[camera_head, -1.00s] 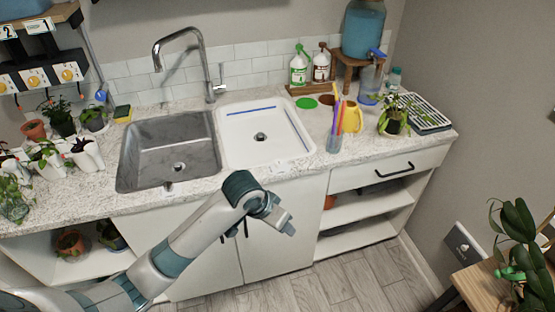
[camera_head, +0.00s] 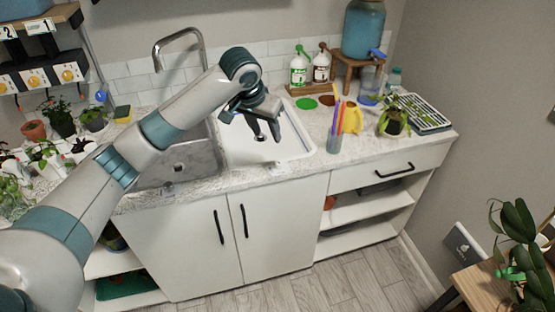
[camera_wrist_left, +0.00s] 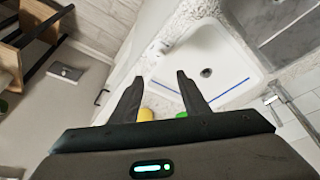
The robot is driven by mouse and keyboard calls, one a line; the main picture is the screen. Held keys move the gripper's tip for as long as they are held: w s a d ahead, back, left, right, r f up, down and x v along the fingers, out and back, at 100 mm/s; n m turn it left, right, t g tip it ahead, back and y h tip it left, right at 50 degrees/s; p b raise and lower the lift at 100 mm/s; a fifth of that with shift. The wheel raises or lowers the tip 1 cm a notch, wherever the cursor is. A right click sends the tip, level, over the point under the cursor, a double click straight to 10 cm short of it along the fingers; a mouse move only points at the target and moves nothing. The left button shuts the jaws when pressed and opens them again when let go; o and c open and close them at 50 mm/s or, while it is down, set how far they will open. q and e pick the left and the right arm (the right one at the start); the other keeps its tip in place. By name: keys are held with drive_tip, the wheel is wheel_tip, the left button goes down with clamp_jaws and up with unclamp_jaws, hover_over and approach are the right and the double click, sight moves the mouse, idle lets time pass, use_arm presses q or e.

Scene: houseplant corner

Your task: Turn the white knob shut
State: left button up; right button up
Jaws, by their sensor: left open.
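My right gripper is not in view.
The steel basin (camera_head: 180,168) is partly behind my arm. A cup of coloured sticks (camera_head: 334,142), a yellow can (camera_head: 352,118) and two pump bottles (camera_head: 298,68) stand to the right. Boxes with yellow knobs (camera_head: 34,78) hang at the upper left. Potted plants crowd the left counter.

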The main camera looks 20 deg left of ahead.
sight(278, 162)
use_arm(q)
drive_tip(key=shift+f, duration=0.15)
drive_tip(key=p+x, duration=0.4)
drive_tip(key=x, duration=1.1)
drive_tip(key=shift+w+d+f, duration=0.15)
drive_tip(key=shift+w+f, duration=0.05)
drive_tip(key=shift+f, duration=0.05)
drive_tip(key=shift+x, duration=0.8)
drive_tip(key=c, duration=1.1)
